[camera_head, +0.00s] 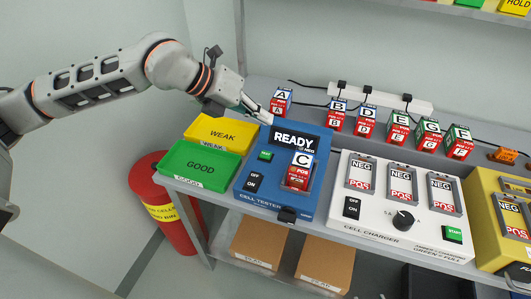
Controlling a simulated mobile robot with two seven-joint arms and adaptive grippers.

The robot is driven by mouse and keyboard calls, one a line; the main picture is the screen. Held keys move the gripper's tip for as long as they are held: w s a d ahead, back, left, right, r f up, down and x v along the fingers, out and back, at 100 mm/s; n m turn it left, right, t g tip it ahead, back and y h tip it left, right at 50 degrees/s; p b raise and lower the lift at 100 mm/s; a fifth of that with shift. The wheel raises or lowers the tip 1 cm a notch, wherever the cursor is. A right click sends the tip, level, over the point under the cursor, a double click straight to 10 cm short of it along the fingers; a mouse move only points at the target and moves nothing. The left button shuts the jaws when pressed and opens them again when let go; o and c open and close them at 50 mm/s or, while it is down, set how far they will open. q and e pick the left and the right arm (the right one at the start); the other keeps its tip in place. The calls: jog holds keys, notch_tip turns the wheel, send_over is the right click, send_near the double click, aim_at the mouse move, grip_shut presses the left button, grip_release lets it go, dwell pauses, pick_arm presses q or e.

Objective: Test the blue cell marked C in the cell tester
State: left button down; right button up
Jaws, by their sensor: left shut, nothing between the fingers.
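The blue cell marked C (301,159) sits in the slot of the blue cell tester (243,201). Its C label is at the upper end and its red POS end points toward the front. The tester's display (295,139) reads READY. A green button (265,156) and an ON/OFF switch (254,182) are left of the slot. My left gripper (264,117) is shut and empty, above the tester's back left corner, up and left of the display. It is apart from cell C. My right gripper is out of view.
A yellow WEAK tray (221,135) and a green GOOD tray (206,164) stand left of the tester. Several cells, including A (281,101), B (337,114) and D (366,120), stand in a row behind. The white cell charger (385,219) is on the right.

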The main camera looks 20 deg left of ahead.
pick_arm(q)
jog(key=f, duration=0.1)
jog(key=b, duration=0.4)
send_over(263, 154)
notch_tip(263, 154, down, 6)
jog(key=shift+f, duration=0.85)
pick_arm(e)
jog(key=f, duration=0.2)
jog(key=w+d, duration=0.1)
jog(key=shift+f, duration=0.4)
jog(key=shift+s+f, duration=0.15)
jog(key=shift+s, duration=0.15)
pick_arm(q)
jog(key=shift+f, duration=0.1)
jog(key=shift+f+b, duration=0.3)
jog(key=shift+f, duration=0.1)
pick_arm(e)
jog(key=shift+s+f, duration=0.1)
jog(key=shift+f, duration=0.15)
